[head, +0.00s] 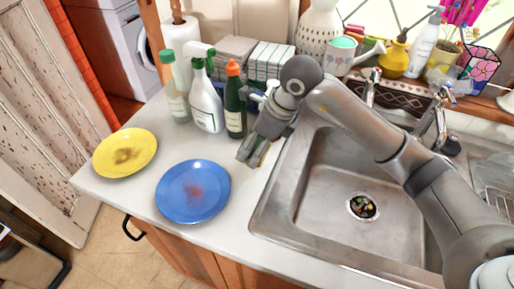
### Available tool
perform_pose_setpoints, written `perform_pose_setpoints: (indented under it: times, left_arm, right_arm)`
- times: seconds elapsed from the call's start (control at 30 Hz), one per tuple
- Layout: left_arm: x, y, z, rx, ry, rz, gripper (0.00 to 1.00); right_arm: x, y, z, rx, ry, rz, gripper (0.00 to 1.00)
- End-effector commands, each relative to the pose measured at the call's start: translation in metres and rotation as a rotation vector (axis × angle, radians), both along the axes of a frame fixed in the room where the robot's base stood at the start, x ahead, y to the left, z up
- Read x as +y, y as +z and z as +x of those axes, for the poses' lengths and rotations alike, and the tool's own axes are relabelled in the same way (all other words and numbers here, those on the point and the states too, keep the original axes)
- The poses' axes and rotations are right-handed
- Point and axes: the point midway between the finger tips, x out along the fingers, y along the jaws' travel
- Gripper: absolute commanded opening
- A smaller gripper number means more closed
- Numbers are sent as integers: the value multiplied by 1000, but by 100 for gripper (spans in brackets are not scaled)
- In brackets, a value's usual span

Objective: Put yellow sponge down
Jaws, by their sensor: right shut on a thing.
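My right gripper (254,152) reaches over the counter between the blue plate and the sink, with its fingers pointing down and to the left. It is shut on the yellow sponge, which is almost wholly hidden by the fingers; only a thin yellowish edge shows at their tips. I cannot tell whether the sponge touches the counter (240,222). My left gripper is not in view.
A stained blue plate (193,191) and a stained yellow plate (125,153) lie left of the gripper. A dark green bottle (235,105), a white spray bottle (206,103) and a pale green bottle (174,92) stand behind. The sink (320,185) is at right.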

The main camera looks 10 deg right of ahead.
Motion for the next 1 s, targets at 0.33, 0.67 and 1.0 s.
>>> perform_pose_setpoints:
  times: [0.33, 0.67, 1.0]
  left_arm:
    - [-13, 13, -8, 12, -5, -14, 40]
    - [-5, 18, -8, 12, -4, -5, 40]
    - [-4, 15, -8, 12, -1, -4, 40]
  right_arm:
    - [-7, -30, 15, 5, 0, 2, 70]
    - [-7, -51, 16, -1, 1, 1, 70]
    - [-7, -54, 15, -1, 1, 2, 87]
